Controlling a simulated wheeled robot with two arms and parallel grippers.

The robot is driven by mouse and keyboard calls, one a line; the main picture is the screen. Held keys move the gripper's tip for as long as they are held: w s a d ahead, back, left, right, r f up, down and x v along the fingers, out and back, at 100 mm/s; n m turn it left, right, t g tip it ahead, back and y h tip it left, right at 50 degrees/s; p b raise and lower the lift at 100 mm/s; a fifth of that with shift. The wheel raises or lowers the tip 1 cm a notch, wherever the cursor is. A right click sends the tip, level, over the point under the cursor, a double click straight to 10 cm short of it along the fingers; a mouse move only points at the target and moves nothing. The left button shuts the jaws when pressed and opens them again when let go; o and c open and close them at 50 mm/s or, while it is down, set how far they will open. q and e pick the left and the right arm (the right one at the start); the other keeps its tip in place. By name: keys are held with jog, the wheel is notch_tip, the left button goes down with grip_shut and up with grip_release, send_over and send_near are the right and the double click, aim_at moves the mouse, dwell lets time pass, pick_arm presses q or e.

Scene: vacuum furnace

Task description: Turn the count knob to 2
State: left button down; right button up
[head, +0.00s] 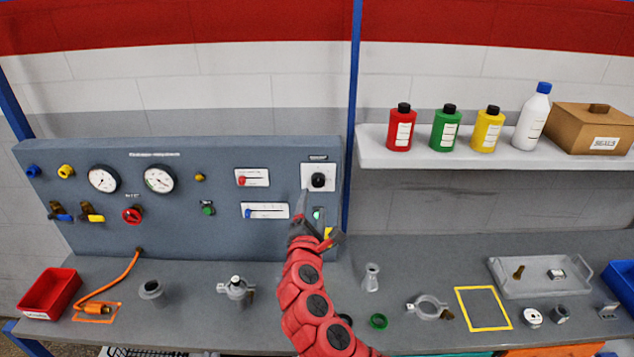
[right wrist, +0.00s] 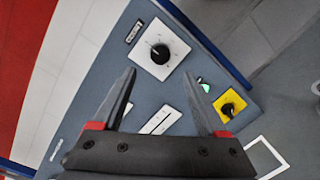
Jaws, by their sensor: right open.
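A black round knob (head: 318,180) sits on a white square plate at the upper right of the grey-blue panel. I take it for the count knob, but its label is too small to read. In the right wrist view the knob (right wrist: 159,53) shows a small light mark on its left side and dial ticks around it; I cannot read the setting. My right gripper (head: 316,212) is open and empty, just below the knob in the head view. In the right wrist view its fingertips (right wrist: 159,72) are apart, with the plate beyond them. My left gripper is not in view.
A yellow plate with another black knob (right wrist: 228,107) and a green light (right wrist: 204,86) lie close below the white plate. Two slider plates (head: 265,210) are to its left. A blue post (head: 352,120) stands right of the panel. Several parts lie on the bench (head: 260,290).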

aim_at(318, 183)
jog(key=w, duration=0.2)
jog(key=w+p, duration=0.1)
jog(key=w, duration=0.3)
jog(key=shift+w+d+r+p, duration=0.1)
jog(key=shift+w+d+p, duration=0.2)
jog(key=shift+w+d, duration=0.1)
jog(key=shift+w, duration=0.75)
grip_shut()
